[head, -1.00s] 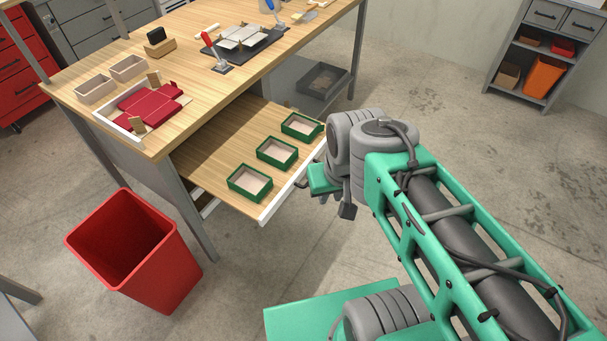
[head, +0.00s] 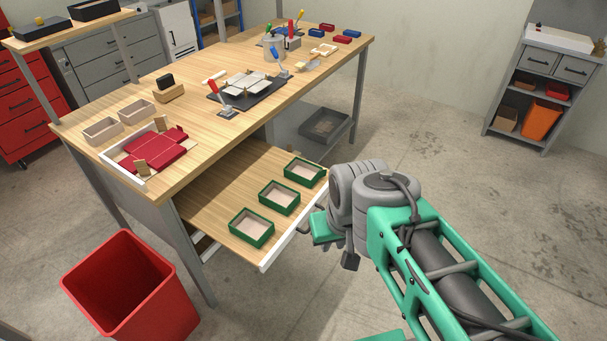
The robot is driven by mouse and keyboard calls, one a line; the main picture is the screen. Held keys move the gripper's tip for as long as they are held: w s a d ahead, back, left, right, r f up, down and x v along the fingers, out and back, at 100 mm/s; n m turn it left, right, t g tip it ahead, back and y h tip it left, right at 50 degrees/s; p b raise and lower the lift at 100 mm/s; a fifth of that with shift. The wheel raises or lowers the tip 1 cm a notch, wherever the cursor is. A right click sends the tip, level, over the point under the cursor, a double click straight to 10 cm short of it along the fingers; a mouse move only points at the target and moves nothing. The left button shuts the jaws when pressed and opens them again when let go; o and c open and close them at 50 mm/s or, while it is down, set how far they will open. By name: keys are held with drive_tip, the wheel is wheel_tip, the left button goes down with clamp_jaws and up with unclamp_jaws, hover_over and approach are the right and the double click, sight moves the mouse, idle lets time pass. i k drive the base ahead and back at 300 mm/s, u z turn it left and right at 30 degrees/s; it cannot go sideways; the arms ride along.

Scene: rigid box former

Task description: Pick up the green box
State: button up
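Three open green boxes with pale insides sit in a row on the pulled-out wooden shelf (head: 205,205) under the workbench. The near green box (head: 251,228) is at the left, the middle green box (head: 279,197) is at the centre, and the far green box (head: 305,171) is by the shelf's right corner. My arm's end is to the right of the shelf's white front edge. My gripper (head: 349,261) shows only in part as a dark piece below the grey wrist, apart from the boxes. Its fingers cannot be made out.
The workbench (head: 215,135) above holds red flat card, beige boxes, a dark clamp fixture and small red and blue boxes. A red bin (head: 132,290) stands on the floor at the lower left. A grey cabinet (head: 545,75) stands far right. Floor right of the shelf is open.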

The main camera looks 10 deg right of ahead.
sight(306, 173)
drive_tip(key=z, duration=0.5)
drive_tip(key=i, duration=1.4)
drive_tip(key=u, duration=2.4)
